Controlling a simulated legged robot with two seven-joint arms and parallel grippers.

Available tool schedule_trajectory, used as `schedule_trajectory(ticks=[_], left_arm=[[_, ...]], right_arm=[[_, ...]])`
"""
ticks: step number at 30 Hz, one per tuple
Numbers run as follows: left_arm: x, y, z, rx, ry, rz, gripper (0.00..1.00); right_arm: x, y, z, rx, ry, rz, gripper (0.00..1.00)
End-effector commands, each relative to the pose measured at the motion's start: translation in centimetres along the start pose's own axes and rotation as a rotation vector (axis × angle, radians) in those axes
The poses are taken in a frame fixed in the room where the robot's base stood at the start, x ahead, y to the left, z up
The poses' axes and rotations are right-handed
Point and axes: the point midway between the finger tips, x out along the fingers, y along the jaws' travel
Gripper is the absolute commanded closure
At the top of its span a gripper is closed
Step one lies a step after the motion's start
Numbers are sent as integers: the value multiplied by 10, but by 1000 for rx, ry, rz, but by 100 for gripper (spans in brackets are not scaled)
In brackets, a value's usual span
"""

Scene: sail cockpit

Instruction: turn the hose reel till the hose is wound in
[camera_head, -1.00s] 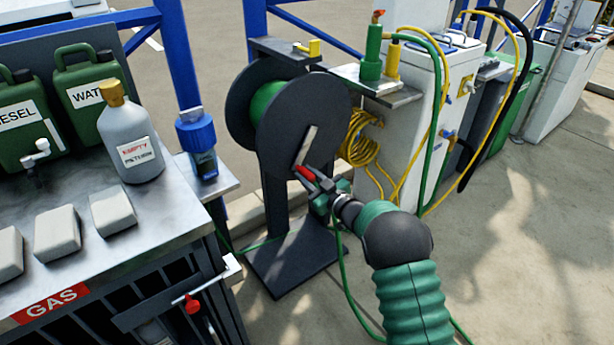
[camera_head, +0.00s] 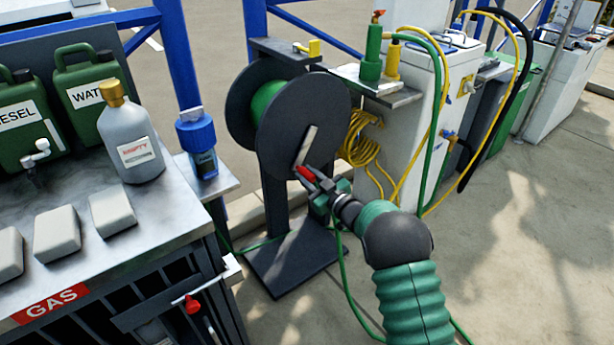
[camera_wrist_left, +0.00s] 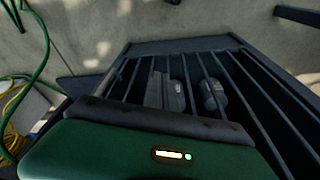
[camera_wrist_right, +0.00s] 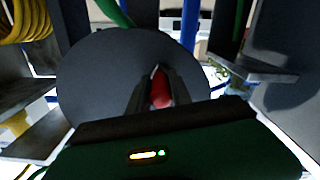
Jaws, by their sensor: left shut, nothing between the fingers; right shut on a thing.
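The hose reel (camera_head: 318,108) is a dark two-disc drum on a post with a flat base plate (camera_head: 290,262). Green hose (camera_head: 266,97) shows wound between the discs. A light crank bar (camera_head: 306,146) on the near disc ends in a red handle (camera_head: 305,172). My right gripper (camera_head: 312,176) is shut on the red handle, which also shows between its fingers in the right wrist view (camera_wrist_right: 161,92). Loose green hose (camera_head: 346,275) hangs down to the ground beside my right arm. My left gripper is outside the head view; its fingers are not visible in the left wrist view, which faces a barred rack (camera_wrist_left: 185,75).
A metal counter (camera_head: 120,245) on the left bears a grey bottle (camera_head: 130,140), green jerrycans (camera_head: 88,95) and grey blocks. A coiled yellow hose (camera_head: 362,145) hangs on a white cabinet (camera_head: 415,110) right of the reel. Paved ground on the right is open.

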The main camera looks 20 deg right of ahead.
Motion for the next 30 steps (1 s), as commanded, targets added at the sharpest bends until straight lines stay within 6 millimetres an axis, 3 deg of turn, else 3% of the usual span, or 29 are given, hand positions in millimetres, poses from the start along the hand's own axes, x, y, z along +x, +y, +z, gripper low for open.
schedule_trajectory(ticks=[17,30], left_arm=[[-10,0,-2,0,0,0,100],[-71,0,-17,0,0,0,100]], right_arm=[[0,-3,-5,36,-2,-2,100],[0,-20,-38,336,-1,-1,100]])
